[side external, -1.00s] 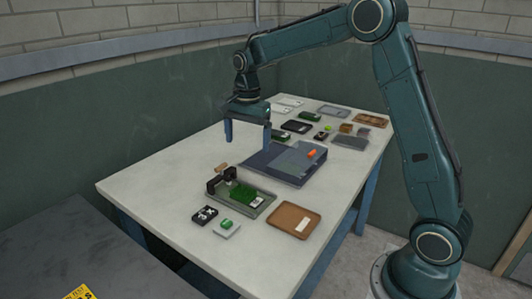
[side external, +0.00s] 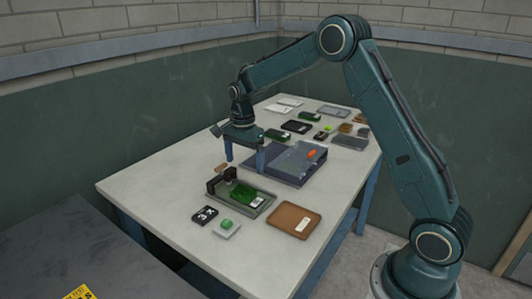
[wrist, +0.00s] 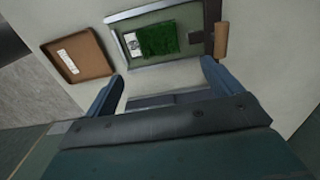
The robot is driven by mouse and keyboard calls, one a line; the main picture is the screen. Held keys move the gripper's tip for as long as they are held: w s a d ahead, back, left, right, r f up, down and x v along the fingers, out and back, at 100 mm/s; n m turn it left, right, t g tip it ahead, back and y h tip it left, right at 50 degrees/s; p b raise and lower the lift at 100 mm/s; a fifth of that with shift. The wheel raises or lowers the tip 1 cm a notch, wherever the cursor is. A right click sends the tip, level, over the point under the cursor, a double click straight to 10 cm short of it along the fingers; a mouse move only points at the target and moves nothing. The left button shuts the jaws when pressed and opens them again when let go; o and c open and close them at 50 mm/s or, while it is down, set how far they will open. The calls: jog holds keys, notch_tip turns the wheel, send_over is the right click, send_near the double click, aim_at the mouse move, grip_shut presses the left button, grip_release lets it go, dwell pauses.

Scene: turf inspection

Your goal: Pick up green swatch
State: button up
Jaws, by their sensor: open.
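The green swatch (side external: 243,195) is a turf-like rectangle lying in a shallow grey-green tray (side external: 268,205) near the front of the table. In the wrist view the swatch (wrist: 158,38) lies flat in the tray (wrist: 128,16), beside a white label. My gripper (side external: 245,170) is open and empty, fingers pointing down, above the table behind the tray. In the wrist view my gripper (wrist: 162,78) has its fingers wide apart, and the swatch shows beyond the gap between them. None of the swatch appears gripped.
A dark upright block (side external: 221,180) stands at the tray's left end. A brown tray (side external: 294,221), a black numbered tile (side external: 204,214) and a white square with a green piece (side external: 227,229) lie near. A grey-blue case (side external: 290,165) is behind. The table's front left is clear.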

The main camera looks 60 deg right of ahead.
aim_at(245, 189)
jog(key=shift+f, duration=1.95)
jog(key=shift+a+f, duration=0.1)
jog(key=shift+f, duration=2.5)
jog(key=c, duration=1.1)
jog(key=shift+r, duration=0.15)
notch_tip(245, 189, up, 20)
jog(key=shift+f, duration=0.1)
